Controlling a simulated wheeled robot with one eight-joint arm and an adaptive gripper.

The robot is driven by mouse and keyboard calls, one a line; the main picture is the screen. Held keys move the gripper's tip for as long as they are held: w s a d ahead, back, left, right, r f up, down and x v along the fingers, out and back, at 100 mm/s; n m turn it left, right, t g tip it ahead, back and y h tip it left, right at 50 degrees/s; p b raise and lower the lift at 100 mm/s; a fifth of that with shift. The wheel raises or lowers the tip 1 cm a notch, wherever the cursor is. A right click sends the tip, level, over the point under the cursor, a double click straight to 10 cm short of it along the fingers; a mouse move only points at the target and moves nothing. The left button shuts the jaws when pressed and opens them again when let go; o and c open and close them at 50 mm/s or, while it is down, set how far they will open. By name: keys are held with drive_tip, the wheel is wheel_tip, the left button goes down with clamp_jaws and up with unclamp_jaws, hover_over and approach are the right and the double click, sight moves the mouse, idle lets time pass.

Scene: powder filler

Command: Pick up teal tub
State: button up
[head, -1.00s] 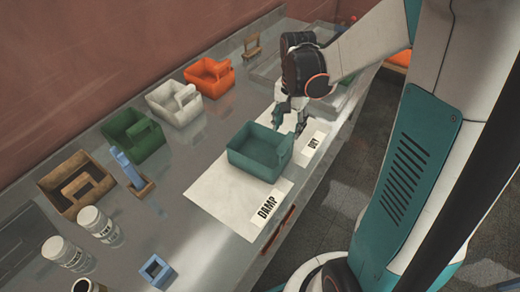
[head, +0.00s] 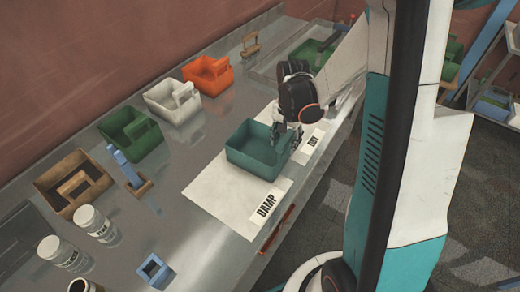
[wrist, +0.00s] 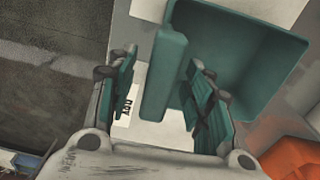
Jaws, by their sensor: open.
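The teal tub (head: 252,160) stands upright on the white mat (head: 222,188), between the DAMP label (head: 267,205) and the DRY label (head: 313,140). My gripper (head: 292,135) is at the tub's right side, by its handle. In the wrist view, my gripper (wrist: 160,62) is open, with the tub's handle (wrist: 165,70) between its fingers. One finger is on the outer side above the DRY label (wrist: 126,104), the other on the tub's inner side. I cannot tell whether either finger touches the handle. The tub (wrist: 240,55) looks empty.
Orange (head: 207,76), white (head: 172,100) and green (head: 130,133) tubs line the back of the bench, with a brown tub (head: 73,185) at left. Jars (head: 94,224) and a blue holder (head: 153,268) stand nearer left. The bench's front edge is close to the mat.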

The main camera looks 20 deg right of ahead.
clamp_jaws()
drive_tip(key=shift+r, duration=0.15)
